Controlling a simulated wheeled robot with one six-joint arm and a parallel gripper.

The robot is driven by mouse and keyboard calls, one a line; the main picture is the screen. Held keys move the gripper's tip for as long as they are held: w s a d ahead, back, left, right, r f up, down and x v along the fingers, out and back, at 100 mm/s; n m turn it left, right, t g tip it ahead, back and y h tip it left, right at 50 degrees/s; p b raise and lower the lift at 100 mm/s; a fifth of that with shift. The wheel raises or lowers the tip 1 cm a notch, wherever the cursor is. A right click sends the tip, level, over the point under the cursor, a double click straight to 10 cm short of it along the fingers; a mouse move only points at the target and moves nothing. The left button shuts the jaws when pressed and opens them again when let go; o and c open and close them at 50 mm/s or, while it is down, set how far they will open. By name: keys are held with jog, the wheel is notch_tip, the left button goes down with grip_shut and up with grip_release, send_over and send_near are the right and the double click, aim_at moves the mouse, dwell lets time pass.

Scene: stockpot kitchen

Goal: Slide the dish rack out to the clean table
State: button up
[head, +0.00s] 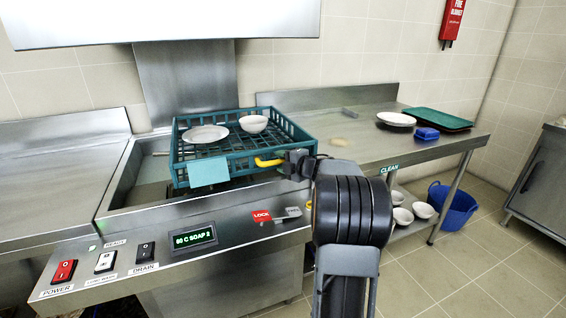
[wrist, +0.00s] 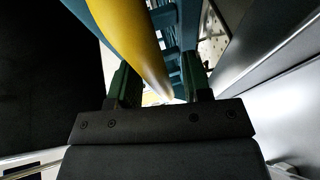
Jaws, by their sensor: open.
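The teal dish rack (head: 240,165) sits in the dishwasher bay, its right end near the clean table (head: 350,145). It holds a white plate (head: 205,133) and a white bowl (head: 253,123). A yellow handle (head: 268,162) sticks out from the rack's front right side. My gripper (head: 292,163) is at the handle's right end. In the wrist view the yellow handle (wrist: 135,40) runs between my two open fingers (wrist: 160,85). Whether a finger touches it I cannot tell. The CLEAN label (head: 390,168) is on the table's front edge.
The table's left part is mostly clear. A red LOCK label (head: 262,216) and a lever (head: 288,212) are on the front panel. A raised hood (head: 170,20) hangs above.

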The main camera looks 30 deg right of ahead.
jog(key=shift+c, duration=0.2)
grip_shut()
dwell(0.4)
